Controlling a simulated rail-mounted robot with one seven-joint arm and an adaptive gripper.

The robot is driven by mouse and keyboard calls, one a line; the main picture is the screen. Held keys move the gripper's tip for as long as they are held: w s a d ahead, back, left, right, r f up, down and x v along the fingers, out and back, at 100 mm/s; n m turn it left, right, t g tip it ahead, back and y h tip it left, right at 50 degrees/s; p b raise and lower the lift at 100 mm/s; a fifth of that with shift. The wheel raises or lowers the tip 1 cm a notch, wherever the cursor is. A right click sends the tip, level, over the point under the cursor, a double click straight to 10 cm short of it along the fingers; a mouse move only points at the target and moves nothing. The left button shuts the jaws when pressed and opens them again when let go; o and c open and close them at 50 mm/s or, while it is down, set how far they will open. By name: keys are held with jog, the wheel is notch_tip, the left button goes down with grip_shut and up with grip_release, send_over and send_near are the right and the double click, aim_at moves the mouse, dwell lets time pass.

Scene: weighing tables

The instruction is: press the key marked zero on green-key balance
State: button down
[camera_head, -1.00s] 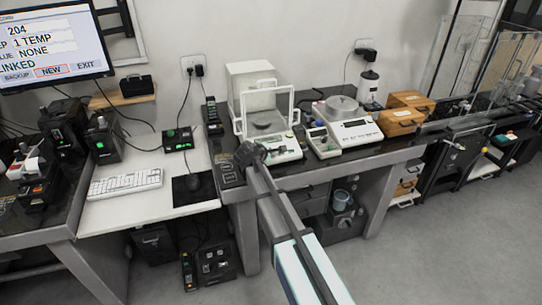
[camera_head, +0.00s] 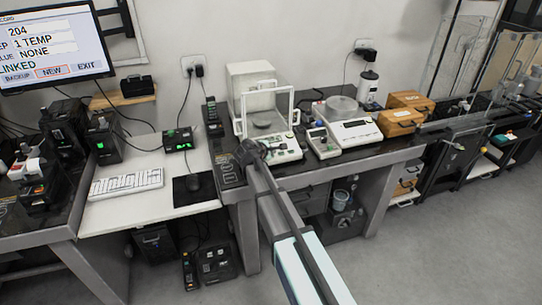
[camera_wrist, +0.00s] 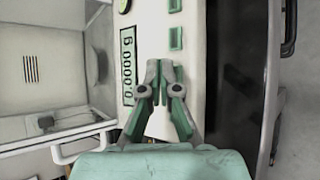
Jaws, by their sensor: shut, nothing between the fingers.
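The green-key balance (camera_head: 284,146) stands on the dark bench with its glass draft shield at the back. In the wrist view its white front panel (camera_wrist: 199,70) runs up the picture, with a display (camera_wrist: 128,66) reading 0.0000 g. Two green keys, one (camera_wrist: 176,38) nearer my gripper and one (camera_wrist: 175,6) farther up, show on the panel; I cannot read their marks. My gripper (camera_wrist: 160,72) is shut and empty, over the panel beside the display, just below the nearer key. Its fingers hide part of the panel; contact is unclear. In the head view my gripper (camera_head: 250,153) is at the balance's front left.
A second balance (camera_head: 352,128) with a round pan stands to the right, with a small keypad device (camera_head: 321,141) between. Wooden boxes (camera_head: 397,121) are farther right.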

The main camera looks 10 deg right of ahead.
jog(key=r+p, duration=0.1)
jog(key=s+r+p, duration=0.1)
jog(key=r, duration=0.1)
jog(key=r+p, duration=0.1)
jog(key=shift+s+d+r, duration=0.1)
jog(key=shift+s+r, duration=0.15)
jog(key=shift+r, duration=0.15)
jog(key=shift+m, duration=0.3)
dwell(0.4)
